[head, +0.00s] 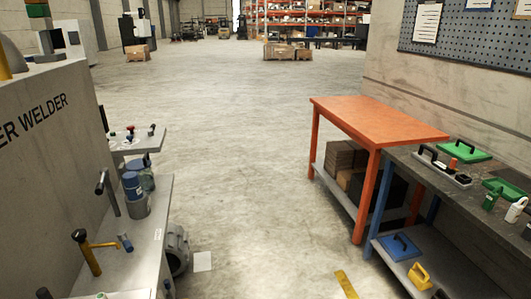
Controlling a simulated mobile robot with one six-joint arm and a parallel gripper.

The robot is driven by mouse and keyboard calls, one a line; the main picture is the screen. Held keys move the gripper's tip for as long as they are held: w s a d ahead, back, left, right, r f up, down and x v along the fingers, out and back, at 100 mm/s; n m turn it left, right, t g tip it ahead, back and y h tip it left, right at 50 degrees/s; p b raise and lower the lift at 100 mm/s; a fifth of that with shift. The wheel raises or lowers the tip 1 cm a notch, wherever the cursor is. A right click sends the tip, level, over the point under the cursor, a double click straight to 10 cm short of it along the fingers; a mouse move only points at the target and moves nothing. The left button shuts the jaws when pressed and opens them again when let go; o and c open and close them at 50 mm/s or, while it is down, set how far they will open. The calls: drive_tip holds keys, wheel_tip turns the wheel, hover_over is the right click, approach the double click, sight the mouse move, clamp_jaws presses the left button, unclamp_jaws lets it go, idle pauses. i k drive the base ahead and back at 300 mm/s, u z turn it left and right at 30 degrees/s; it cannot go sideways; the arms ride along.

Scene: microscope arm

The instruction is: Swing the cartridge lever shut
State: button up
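My gripper is not in view. The cartridge lever cannot be singled out for certain. On the left, by the grey welder machine (50,150), a dark handle on a grey bar (108,190) leans upright at the bench. In front of it a yellow lever with a dark knob (88,252) stands tilted. Blue-topped cylinders (132,185) stand in a grey holder (138,207) beside the dark handle. Whether any lever is open or shut cannot be told from here.
A grey bench (140,250) runs along the left, with a small shelf (135,140) behind. An orange table (375,120) and a dark workbench (470,195) with green-lidded items stand on the right.

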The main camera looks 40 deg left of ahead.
sight(104, 171)
drive_tip(key=i, duration=1.15)
drive_tip(key=u, duration=3.35)
drive_tip(key=i, duration=1.5)
drive_tip(key=z, duration=0.05)
